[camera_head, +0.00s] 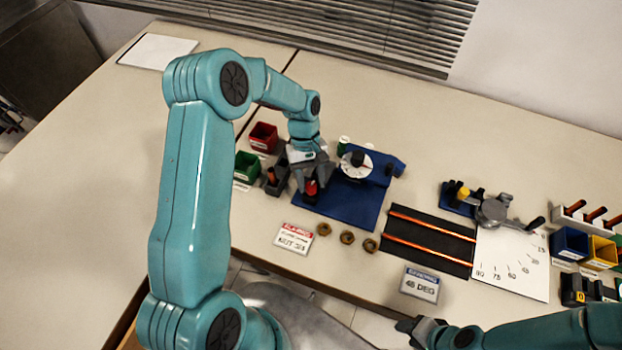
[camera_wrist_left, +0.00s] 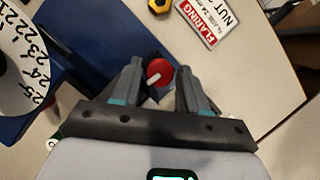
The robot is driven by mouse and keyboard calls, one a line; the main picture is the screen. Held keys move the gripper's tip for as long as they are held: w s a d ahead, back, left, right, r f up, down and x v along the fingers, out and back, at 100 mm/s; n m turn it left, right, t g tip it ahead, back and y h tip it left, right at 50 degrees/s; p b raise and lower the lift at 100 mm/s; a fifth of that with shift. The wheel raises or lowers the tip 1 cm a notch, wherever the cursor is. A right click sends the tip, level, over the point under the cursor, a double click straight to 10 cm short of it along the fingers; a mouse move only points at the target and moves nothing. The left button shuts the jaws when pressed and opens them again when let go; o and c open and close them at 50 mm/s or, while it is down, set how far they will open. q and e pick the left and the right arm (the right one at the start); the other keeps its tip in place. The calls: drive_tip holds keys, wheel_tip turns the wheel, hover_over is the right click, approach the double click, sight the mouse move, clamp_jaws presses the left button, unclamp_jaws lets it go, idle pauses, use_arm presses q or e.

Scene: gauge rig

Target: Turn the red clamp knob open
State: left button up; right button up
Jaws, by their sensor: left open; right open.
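The red clamp knob (camera_head: 311,187) sits at the left front of the blue fixture base (camera_head: 347,206). In the left wrist view the red knob (camera_wrist_left: 160,70) is round with a pale pointer mark toward the lower left. My left gripper (camera_head: 312,183) is over the knob, and its open fingers stand on either side of it. In the left wrist view small gaps show between the knob and the left gripper (camera_wrist_left: 159,74) fingers. My right gripper (camera_head: 425,328) is open, low at the front edge of the bench, far from the knob.
A white numbered dial (camera_head: 357,165) stands on the fixture behind the knob. Red (camera_head: 263,137) and green (camera_head: 247,166) bins are to its left. Several brass nuts (camera_head: 347,237) and a flaring sign (camera_head: 294,238) lie in front. Copper tubes (camera_head: 430,229) lie on a black mat to the right.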

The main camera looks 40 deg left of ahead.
use_arm(q)
drive_tip(key=shift+s+f, duration=0.1)
drive_tip(key=shift+f, duration=0.5)
